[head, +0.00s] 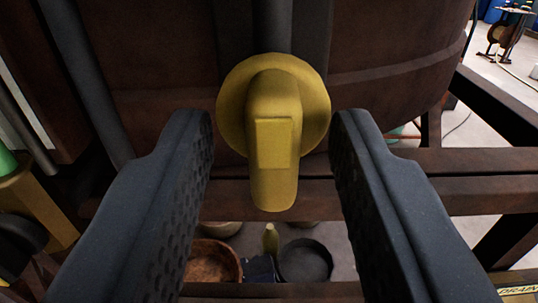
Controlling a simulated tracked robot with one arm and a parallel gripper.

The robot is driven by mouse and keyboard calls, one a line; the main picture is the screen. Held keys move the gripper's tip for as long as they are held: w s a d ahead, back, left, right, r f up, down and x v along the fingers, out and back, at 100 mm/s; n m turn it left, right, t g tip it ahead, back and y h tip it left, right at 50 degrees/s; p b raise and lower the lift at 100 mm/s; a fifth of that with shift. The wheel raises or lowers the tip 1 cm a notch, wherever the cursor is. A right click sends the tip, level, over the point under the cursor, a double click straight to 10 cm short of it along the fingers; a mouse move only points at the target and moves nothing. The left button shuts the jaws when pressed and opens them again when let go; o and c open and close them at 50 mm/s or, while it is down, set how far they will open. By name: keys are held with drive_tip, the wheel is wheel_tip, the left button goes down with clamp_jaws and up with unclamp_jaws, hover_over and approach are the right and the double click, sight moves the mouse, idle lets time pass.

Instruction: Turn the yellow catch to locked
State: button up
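The yellow catch (273,135) is a round disc with a raised handle, in the middle of the head view. Its handle points straight down in the picture. It sits in front of a brown vat (390,65). My gripper (273,130) is open, with one dark finger on each side of the catch. Gaps show between both fingers and the handle, so I see no contact. No locked or unlocked marking is readable near the catch.
A brown frame beam (440,185) runs across behind and below the catch. Below it are a brown bowl (212,265) and a dark round pan (305,262). A yellow post with a green top (6,162) stands at left.

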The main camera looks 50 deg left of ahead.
drive_tip(key=shift+s+d+f, duration=0.1)
drive_tip(key=shift+s+d, duration=0.15)
drive_tip(key=shift+d, duration=0.15)
drive_tip(key=b+v, duration=0.7)
drive_tip(key=v, duration=0.5)
drive_tip(key=shift+s+d, duration=0.25)
drive_tip(key=shift+s, duration=0.05)
